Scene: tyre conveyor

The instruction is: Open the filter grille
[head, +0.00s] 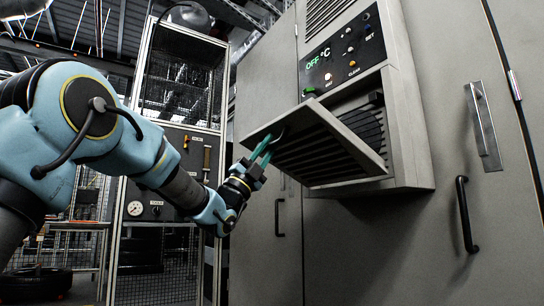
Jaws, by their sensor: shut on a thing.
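The filter grille (318,152) is a grey slatted panel on the front of a wall-mounted cooling unit (419,150). It is tilted outward at its upper left side, with a dark opening (365,117) showing behind it. My gripper (264,148) is at the left edge of the grille, with its green fingers shut on that edge. The exact contact of the fingertips is small and hard to make out.
A control panel (343,57) reading "OFF °C" with buttons sits above the grille. A black handle (467,214) and a metal handle (483,125) are on the cabinet doors to the right. A mesh-fronted rack (183,80) stands behind my arm.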

